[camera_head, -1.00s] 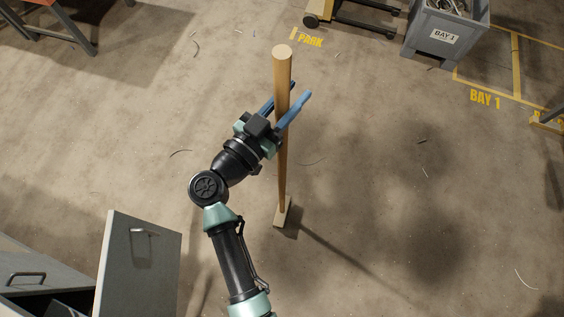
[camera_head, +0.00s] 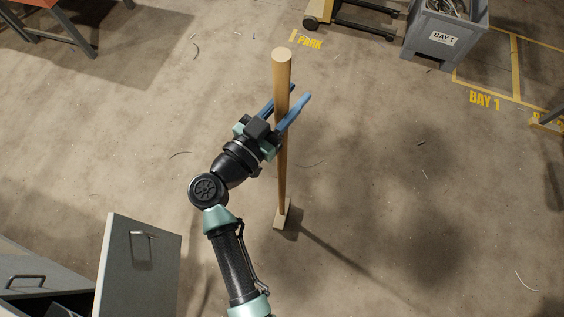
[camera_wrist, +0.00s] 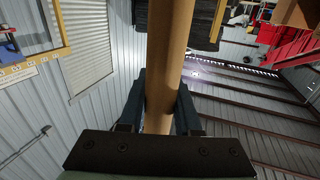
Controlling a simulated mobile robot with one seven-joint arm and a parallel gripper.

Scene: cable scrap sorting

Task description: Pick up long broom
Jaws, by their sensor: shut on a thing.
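The long broom stands upright in the head view, its round wooden handle (camera_head: 282,75) rising toward the camera. Its pale head (camera_head: 283,214) is at the floor, with a shadow beside it. My gripper (camera_head: 290,103) is shut on the handle at its upper part, one blue finger on each side. In the wrist view the handle (camera_wrist: 166,70) runs up between the two dark fingers (camera_wrist: 160,100). The bristles cannot be made out.
A grey cabinet with an open door (camera_head: 140,262) is at the lower left. Thin cable scraps lie scattered on the floor (camera_head: 400,200), which is otherwise clear around the broom.

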